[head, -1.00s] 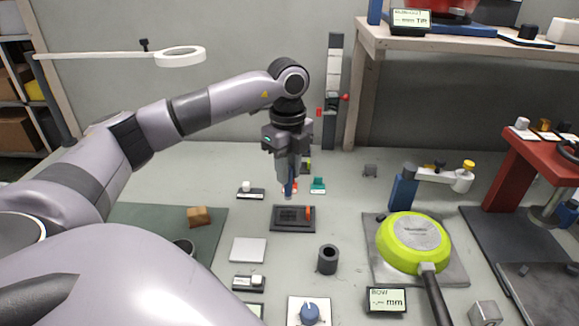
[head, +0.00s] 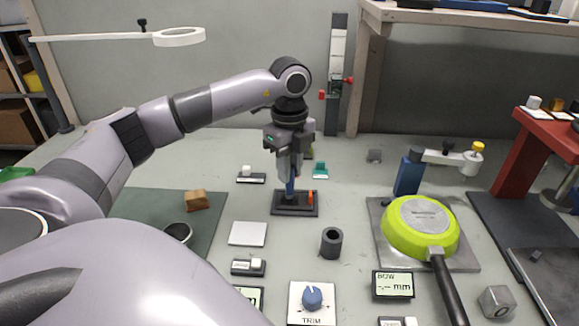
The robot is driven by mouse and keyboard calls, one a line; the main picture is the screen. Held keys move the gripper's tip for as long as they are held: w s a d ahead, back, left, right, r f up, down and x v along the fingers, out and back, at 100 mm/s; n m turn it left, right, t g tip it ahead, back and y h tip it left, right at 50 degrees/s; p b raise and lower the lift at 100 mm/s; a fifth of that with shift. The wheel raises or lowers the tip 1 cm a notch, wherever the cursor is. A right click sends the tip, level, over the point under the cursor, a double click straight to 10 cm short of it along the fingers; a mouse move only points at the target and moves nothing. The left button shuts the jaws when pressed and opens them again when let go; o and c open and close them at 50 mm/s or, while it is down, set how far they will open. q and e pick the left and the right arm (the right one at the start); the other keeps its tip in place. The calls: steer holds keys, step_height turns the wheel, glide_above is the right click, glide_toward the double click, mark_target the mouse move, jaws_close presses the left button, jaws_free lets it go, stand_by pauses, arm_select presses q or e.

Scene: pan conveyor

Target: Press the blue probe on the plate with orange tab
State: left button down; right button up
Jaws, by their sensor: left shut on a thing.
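My left gripper (head: 290,178) points straight down and is shut on the blue probe (head: 290,189), which stands upright between the fingers. The probe's lower end is over the dark plate (head: 281,211), left of the orange tab (head: 311,198) that rises at the plate's right side. The tip appears at or very near the plate's surface; I cannot tell whether it touches. The gripper body hides the probe's upper part. My right gripper is not in view.
A black hollow cylinder (head: 331,242) and a pale square plate (head: 248,234) stand nearer me. A green pan (head: 420,228) lies upside down at right. A teal block (head: 320,170) is behind the plate.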

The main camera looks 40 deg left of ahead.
arm_select(q)
steer(key=shift+f+b, duration=0.3)
steer(key=shift+f, duration=0.2)
stand_by(0.6)
stand_by(1.3)
steer(key=shift+r+p, duration=0.85)
steer(key=shift+p, duration=0.2)
steer(key=shift+r+p, duration=0.3)
steer(key=shift+r, duration=0.1)
steer(key=shift+r+p, duration=0.55)
steer(key=shift+r, duration=0.1)
step_height(320, 180, up, 3)
steer(key=p, duration=0.3)
steer(key=shift+r, duration=0.15)
